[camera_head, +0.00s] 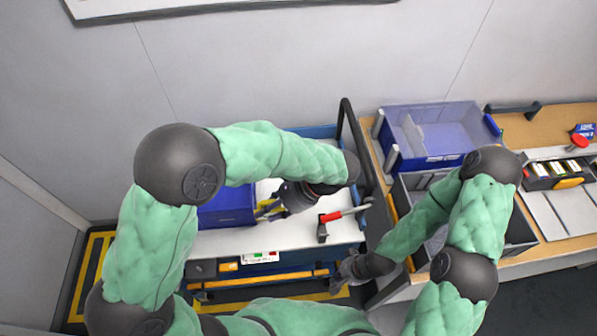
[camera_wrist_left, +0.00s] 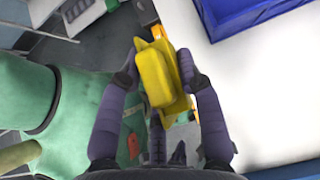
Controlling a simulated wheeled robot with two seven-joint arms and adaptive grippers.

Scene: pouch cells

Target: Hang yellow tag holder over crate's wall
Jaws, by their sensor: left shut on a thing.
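My left gripper (camera_head: 270,208) is shut on the yellow tag holder (camera_wrist_left: 158,78), which sits between its two fingers in the left wrist view. In the head view only a little yellow of the holder (camera_head: 263,206) shows beside the fingers. A blue crate (camera_head: 227,213) stands on the white cart top just left of the gripper, partly hidden by my left arm. The crate's wall also shows at the upper right of the left wrist view (camera_wrist_left: 238,22), apart from the holder. My right gripper (camera_head: 347,272) hangs by the cart's front right corner; its jaws are too small to judge.
A red-handled tool (camera_head: 338,216) lies on the white cart top (camera_head: 262,240) right of the left gripper. A black cart handle (camera_head: 357,145) rises at the right. A blue-violet bin (camera_head: 430,135) and a dark grey bin (camera_head: 515,232) stand on the wooden table.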

